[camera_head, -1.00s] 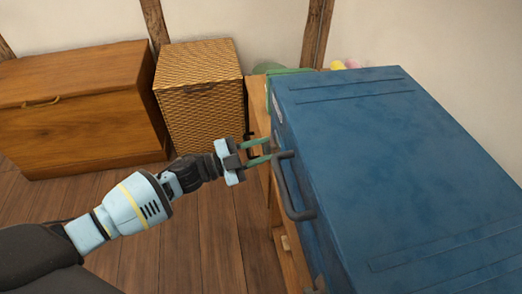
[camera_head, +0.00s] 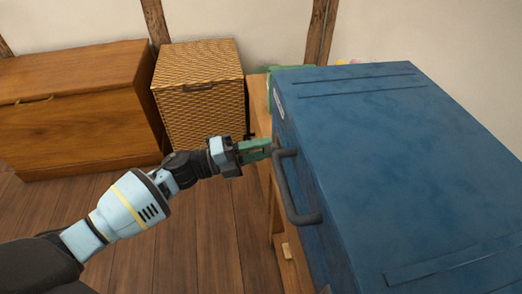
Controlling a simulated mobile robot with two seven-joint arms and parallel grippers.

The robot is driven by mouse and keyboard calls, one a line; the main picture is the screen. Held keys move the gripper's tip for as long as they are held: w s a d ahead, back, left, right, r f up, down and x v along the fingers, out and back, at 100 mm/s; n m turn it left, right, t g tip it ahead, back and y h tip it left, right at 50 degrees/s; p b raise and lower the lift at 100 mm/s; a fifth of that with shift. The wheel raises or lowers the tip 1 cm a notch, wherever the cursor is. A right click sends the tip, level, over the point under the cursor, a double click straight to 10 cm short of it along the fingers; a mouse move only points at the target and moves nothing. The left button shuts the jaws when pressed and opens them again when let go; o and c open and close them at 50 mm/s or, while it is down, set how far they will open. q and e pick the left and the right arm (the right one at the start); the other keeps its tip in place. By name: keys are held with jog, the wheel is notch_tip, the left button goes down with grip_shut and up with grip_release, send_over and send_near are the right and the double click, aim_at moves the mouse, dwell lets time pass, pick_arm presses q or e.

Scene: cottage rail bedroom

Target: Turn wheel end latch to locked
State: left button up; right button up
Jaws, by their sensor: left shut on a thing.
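A large blue case (camera_head: 400,150) fills the right of the head view, with a dark handle (camera_head: 284,190) on its left side. My left gripper (camera_head: 268,148) is at that side, near the far end of the handle. Its green fingers are closed together, with their tips against or very near the case side. The wheel end latch is hidden by the fingers and the case edge, so its position cannot be told. My right gripper is not in view.
The case rests on a wooden stand (camera_head: 258,100). A wicker basket (camera_head: 200,105) and a wooden chest (camera_head: 85,110) stand behind at the left. The plank floor (camera_head: 190,235) is clear around my left arm. Small green and yellow things show behind the case.

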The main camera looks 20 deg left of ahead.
pick_arm(q)
jog(key=shift+m, duration=0.5)
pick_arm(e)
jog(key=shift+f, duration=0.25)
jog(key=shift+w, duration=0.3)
pick_arm(q)
jog(key=o, duration=1)
jog(key=shift+c, duration=0.2)
jog(key=v, duration=0.8)
jog(key=shift+p, duration=0.35)
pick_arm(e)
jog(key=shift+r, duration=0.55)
pick_arm(q)
jog(key=shift+w, duration=0.1)
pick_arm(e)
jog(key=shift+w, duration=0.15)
